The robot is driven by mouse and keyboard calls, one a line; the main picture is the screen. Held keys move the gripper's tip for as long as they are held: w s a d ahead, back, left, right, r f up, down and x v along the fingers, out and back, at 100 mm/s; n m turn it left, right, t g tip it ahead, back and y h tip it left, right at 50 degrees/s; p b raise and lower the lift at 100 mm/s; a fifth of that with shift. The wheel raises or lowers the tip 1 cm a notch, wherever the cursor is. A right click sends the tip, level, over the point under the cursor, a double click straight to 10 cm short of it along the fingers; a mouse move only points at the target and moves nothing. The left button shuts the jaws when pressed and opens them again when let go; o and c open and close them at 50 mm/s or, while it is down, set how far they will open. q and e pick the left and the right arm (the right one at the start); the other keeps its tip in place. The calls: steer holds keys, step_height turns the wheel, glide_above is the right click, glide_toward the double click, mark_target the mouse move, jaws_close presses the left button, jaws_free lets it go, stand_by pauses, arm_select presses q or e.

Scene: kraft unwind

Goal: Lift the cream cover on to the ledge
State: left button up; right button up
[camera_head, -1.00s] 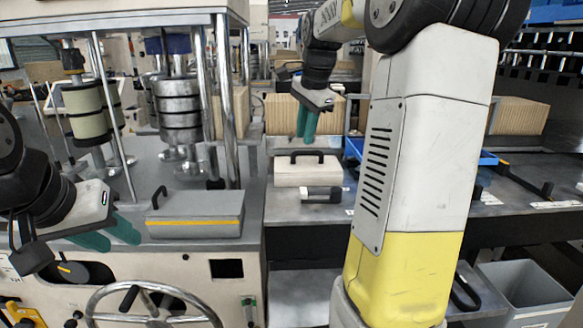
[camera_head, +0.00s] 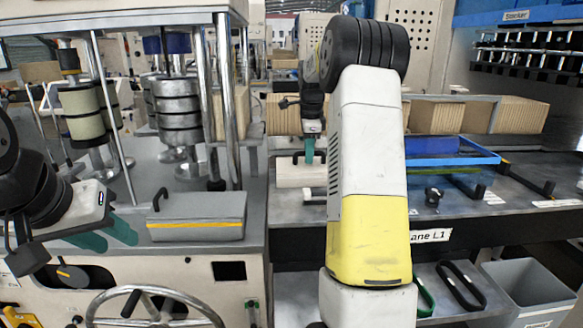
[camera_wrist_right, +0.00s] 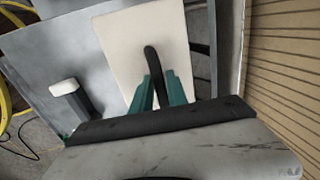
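The cream cover (camera_head: 292,177), a flat block with a black bar handle, lies on the grey bench right of the machine. My right arm hides its right part. It also fills the middle of the right wrist view (camera_wrist_right: 118,50). My right gripper (camera_head: 308,150) points down at the cover; in the right wrist view its teal fingers (camera_wrist_right: 160,78) stand apart, one each side of the black handle (camera_wrist_right: 151,58). I cannot tell whether they touch it. My left gripper (camera_head: 120,238) is open and empty by the machine's front edge. I cannot tell which surface is the ledge.
A grey cover with a yellow stripe (camera_head: 195,218) sits on the machine deck at left. A white-topped block (camera_wrist_right: 69,87) lies beside the cream cover. Wooden-looking stacks (camera_head: 285,114) stand behind, a blue tray (camera_head: 450,160) to the right, and a grey bin (camera_head: 530,290) below.

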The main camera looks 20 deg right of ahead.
steer(key=shift+f, duration=0.25)
jaws_close()
steer(key=shift+w+r, duration=0.1)
steer(key=shift+r, duration=0.05)
